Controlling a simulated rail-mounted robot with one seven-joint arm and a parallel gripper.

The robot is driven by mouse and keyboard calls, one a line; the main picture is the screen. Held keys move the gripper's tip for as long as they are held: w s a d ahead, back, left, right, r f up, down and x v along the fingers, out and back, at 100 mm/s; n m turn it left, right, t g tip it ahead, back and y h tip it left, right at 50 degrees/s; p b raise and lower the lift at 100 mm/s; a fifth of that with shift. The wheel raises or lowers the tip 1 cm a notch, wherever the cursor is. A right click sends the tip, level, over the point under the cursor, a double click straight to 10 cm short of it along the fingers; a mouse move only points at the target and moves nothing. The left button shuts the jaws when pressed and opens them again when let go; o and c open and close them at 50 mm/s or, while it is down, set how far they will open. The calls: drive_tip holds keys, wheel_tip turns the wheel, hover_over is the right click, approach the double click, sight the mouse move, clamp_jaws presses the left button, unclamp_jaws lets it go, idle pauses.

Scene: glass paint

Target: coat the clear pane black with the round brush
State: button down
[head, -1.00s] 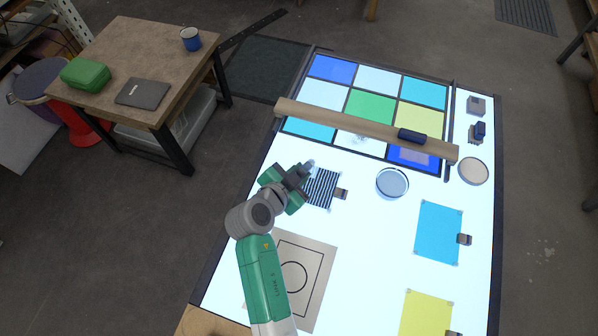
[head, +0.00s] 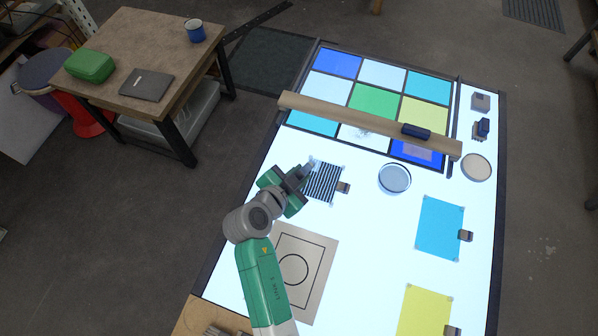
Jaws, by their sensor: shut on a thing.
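My gripper (head: 303,174) is at the upper left edge of a black-and-white striped square (head: 325,183). It is shut on a small grey thing (head: 310,166), which looks like the round brush; its bristles are not discernible. I cannot tell whether it touches the surface. The framed grid of panes holds blue, cyan, green, yellow and clear panes. A clear pane (head: 364,137) in its near row has grey specks and is partly hidden by a wooden bar. I cannot tell which one the task means.
The wooden bar (head: 350,119) crosses the grid, with a dark blue block (head: 416,131) on it. A round glass dish (head: 394,179), a cyan sheet (head: 440,227), a yellow sheet (head: 425,310) and a circle-marked sheet (head: 325,248) lie on the lit table.

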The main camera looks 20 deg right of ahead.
wheel_tip(320, 180, up, 5)
drive_tip(key=p, duration=0.3)
drive_tip(key=shift+f, duration=0.1)
idle(0.5)
wheel_tip(320, 180, down, 4)
drive_tip(key=b, duration=0.4)
idle(0.4)
drive_tip(key=shift+b, duration=0.35)
drive_tip(key=shift+f, duration=0.15)
drive_tip(key=shift+f+b, duration=0.25)
drive_tip(key=shift+b, duration=0.2)
idle(0.5)
